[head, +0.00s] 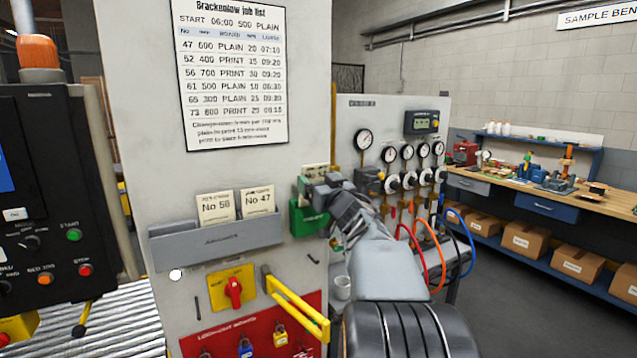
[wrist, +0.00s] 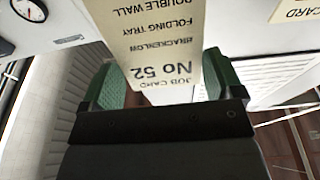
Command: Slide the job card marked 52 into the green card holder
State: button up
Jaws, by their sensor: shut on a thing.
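The job card marked 52 (wrist: 160,50) is cream and fills the upper middle of the wrist view, its print upside down. My gripper (head: 318,192) is shut on it. Green side pieces flank the card in the wrist view. The green card holder (head: 299,222) is on the grey panel in the head view, partly hidden behind my gripper. A cream printed piece (head: 315,171) shows just above my gripper, its print too small to read. I cannot tell whether the card's lower edge is inside the holder.
A grey rack (head: 215,238) left of the holder carries card No 58 (head: 216,207) and card No 47 (head: 257,202). A yellow handle (head: 298,305) sticks out below.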

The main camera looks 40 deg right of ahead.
jog(key=o, duration=0.7)
jog(key=b+v, duration=0.2)
jog(key=v, duration=1.2)
jog(key=shift+w+a, duration=0.1)
jog(key=shift+w, duration=0.05)
